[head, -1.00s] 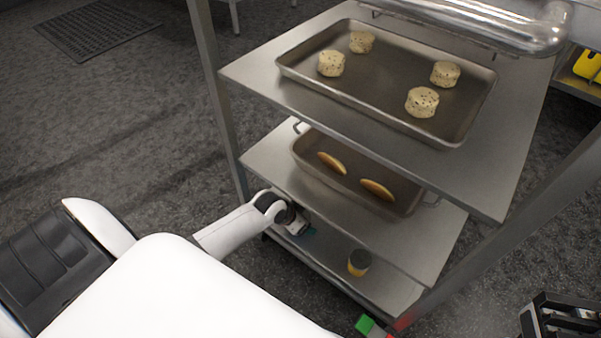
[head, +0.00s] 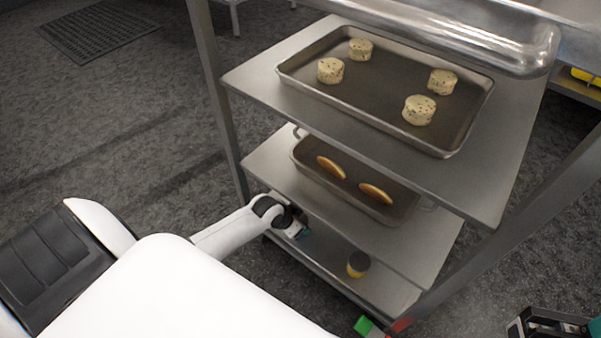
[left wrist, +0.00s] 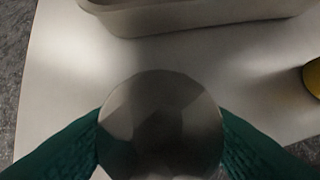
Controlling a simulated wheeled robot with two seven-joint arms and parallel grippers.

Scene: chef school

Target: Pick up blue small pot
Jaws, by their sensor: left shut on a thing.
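My left gripper (head: 301,233) reaches onto the bottom shelf of the metal rack. In the left wrist view its teal fingers (left wrist: 160,145) are shut on a small round pot, whose grey faceted top (left wrist: 160,110) shows between them. The pot's side is hidden below its top, so its blue colour cannot be made out there. In the head view the held pot is mostly hidden by the gripper. My right gripper (head: 545,325) is partly in view at the lower right corner, cut off by the frame edge; its jaws cannot be judged.
A yellow small pot with a dark lid (head: 357,264) stands on the bottom shelf (head: 385,291), right of my left gripper. The middle shelf (head: 415,249) above holds a tray (head: 299,154) with two buns. A tray of pastries (head: 330,97) is on top. A rack post (head: 219,110) stands nearby.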

